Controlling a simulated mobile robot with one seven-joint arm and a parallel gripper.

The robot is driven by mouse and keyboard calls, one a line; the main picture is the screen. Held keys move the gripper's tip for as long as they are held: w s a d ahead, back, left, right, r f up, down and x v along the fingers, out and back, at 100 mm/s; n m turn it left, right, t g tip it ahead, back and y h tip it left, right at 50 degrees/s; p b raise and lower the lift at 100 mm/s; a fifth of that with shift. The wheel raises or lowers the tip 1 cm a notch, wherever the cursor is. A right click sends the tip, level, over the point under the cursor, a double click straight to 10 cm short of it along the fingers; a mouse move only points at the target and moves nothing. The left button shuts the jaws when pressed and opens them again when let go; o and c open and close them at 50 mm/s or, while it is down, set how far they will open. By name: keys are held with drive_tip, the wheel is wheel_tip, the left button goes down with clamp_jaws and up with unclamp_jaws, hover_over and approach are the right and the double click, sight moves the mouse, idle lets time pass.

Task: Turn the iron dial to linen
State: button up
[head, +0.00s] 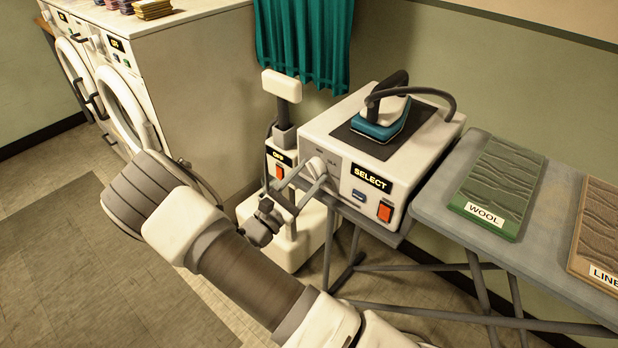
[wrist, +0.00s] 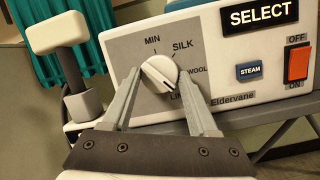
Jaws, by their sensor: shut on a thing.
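The iron dial (wrist: 157,74) is a round white knob on the front of the iron station (head: 345,150), which also shows in the wrist view (wrist: 225,85). Labels MIN, SILK and WOOL run clockwise around it, then LIN..., partly hidden by a finger. Its dark pointer line slants down and right, toward the LIN... label. My gripper (wrist: 159,78) is shut on the dial, one finger on each side. In the head view my gripper (head: 309,178) reaches the station front from the left.
A black SELECT display (wrist: 258,14), a blue STEAM button (wrist: 249,71) and an orange switch (wrist: 298,63) sit right of the dial. The iron (head: 382,118) rests on top. WOOL (head: 497,187) and linen (head: 598,235) samples lie on the ironing board (head: 548,200). A white steamer stands (head: 280,88) left of the station.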

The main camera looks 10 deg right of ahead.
drive_tip(key=shift+w+m+g, duration=0.1)
drive_tip(key=shift+m+g, duration=0.2)
drive_tip(key=shift+m, duration=0.5)
drive_tip(key=shift+m+h, duration=0.3)
drive_tip(key=o, duration=1.4)
drive_tip(key=shift+c, duration=0.2)
drive_tip(key=p+v, duration=0.1)
drive_tip(key=v, duration=1.6)
drive_tip(key=shift+a, duration=0.25)
drive_tip(key=shift+r, duration=0.1)
